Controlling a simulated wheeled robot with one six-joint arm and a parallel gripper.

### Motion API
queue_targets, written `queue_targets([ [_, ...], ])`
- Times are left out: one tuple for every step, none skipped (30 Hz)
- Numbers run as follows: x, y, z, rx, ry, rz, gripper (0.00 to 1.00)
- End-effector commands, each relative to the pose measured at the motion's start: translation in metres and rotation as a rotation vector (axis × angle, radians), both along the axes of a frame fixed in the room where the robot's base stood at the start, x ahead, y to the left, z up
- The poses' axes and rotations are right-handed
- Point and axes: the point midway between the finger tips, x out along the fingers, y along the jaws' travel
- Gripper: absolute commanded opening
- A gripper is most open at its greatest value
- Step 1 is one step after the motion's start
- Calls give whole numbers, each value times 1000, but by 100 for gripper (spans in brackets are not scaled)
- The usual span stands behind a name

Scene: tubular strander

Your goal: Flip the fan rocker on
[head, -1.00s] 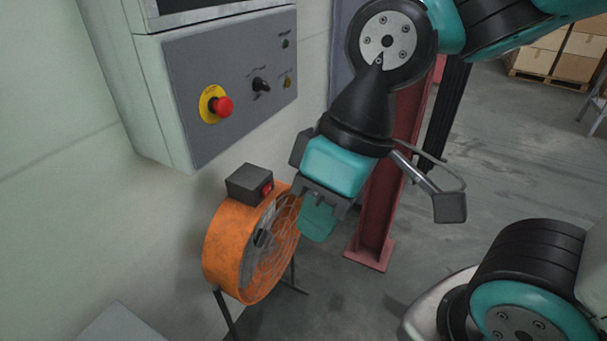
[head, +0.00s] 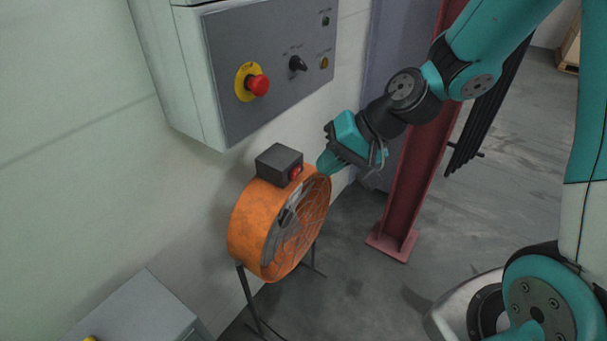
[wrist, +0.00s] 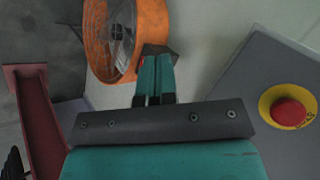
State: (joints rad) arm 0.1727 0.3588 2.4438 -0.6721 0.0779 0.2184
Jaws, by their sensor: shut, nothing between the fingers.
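The orange drum fan (head: 252,222) stands on dark legs beside the wall, and a dark switch box (head: 278,164) sits on its top rim. The red rocker (head: 296,173) is on the box's right-hand face. My gripper (head: 325,163) is shut and empty, its teal fingertips a short way right of the rocker, pointing at it. In the wrist view the shut fingers (wrist: 154,75) reach toward the box (wrist: 158,50) and cover most of its face; only a sliver of red shows. I cannot tell whether the fingertips touch the rocker.
A control cabinet (head: 225,100) with a red emergency stop (head: 257,85) and a black selector knob (head: 298,64) hangs above the fan. A red steel column (head: 410,190) stands right of my gripper. A grey box (head: 135,312) is at lower left. The floor between is clear.

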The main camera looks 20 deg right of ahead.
Motion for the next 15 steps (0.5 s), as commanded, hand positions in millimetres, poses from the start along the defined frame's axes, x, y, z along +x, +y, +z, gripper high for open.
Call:
queue_targets([
  [14,-17,-20,44,27,-111,0],
  [22,-26,-28,66,31,-170,0],
  [30,-37,-39,94,38,-242,0],
  [35,-45,-46,113,42,-291,0],
  [39,-51,-52,129,46,-335,0],
  [43,-59,-60,147,49,-384,0],
  [46,-64,-64,158,50,-415,0],
  [48,-68,-68,168,52,-440,0],
  [50,-73,-72,176,52,-467,0],
  [51,-75,-74,181,54,-481,0],
  [51,-77,-75,184,53,-491,0],
  [52,-78,-76,187,53,-499,0],
  [52,-78,-77,187,53,-502,0],
  [52,-78,-77,188,52,-501,0],
  [52,-78,-76,187,52,-501,0],
])
